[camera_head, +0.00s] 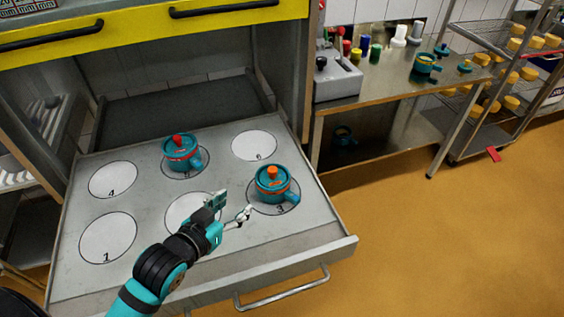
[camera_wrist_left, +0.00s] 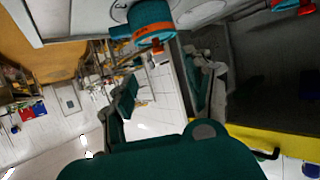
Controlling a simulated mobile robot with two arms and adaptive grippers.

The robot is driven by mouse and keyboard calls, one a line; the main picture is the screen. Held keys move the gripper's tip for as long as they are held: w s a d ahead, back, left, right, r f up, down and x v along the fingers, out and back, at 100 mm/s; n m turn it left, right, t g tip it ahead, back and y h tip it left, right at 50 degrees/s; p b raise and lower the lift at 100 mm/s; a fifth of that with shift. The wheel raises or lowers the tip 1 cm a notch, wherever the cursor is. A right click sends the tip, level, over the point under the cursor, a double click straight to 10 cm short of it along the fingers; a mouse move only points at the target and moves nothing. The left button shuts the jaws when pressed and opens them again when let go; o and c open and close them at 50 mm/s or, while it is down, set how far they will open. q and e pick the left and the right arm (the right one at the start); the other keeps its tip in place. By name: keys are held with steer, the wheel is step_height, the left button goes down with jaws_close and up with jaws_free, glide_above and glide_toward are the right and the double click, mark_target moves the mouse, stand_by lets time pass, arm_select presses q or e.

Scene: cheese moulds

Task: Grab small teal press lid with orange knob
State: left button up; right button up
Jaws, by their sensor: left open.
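A teal pot with a teal lid and orange knob (camera_head: 272,172) stands on circle 3 of the pulled-out grey drawer top, its handle to the lower right. It also shows upside down at the top of the left wrist view (camera_wrist_left: 152,18). A second teal pot (camera_head: 180,153) with a red knob stands on circle 5. My left gripper (camera_head: 232,206) is open and empty, to the lower left of the orange-knobbed lid and apart from it. Its two spread fingers show in the left wrist view (camera_wrist_left: 163,92). My right gripper is not in view.
Circles 1, 4 and 6 on the drawer top (camera_head: 75,275) are bare. A yellow cabinet front (camera_head: 140,30) overhangs the back. At right, a metal table (camera_head: 385,92) holds another teal pot (camera_head: 425,66) and coloured bottles; a rack (camera_head: 490,75) holds yellow cheeses.

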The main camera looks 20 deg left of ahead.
arm_select(q)
steer(key=w, duration=0.3)
steer(key=p, duration=0.2)
glide_toward(270, 173)
steer(key=w, duration=0.3)
steer(key=w+f, duration=0.1)
steer(key=w, duration=0.1)
steer(key=shift+w+d+f+t+p, duration=0.1)
steer(key=shift+f+t+p, duration=0.2)
steer(key=shift+f, duration=0.05)
steer(key=shift+w+d, duration=0.15)
steer(key=shift+w, duration=0.1)
steer(key=x, duration=0.1)
steer(key=p+x, duration=0.1)
steer(key=x, duration=0.1)
steer(key=shift+w+d+f, duration=0.15)
steer(key=shift+d+f, duration=0.2)
steer(key=shift+w+d+f, duration=0.1)
steer(key=shift+w+f, duration=0.15)
steer(key=shift+w, duration=0.15)
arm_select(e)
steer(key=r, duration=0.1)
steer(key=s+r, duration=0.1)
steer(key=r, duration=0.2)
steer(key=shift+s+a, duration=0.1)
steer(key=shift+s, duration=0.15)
arm_select(q)
steer(key=shift+s, duration=0.1)
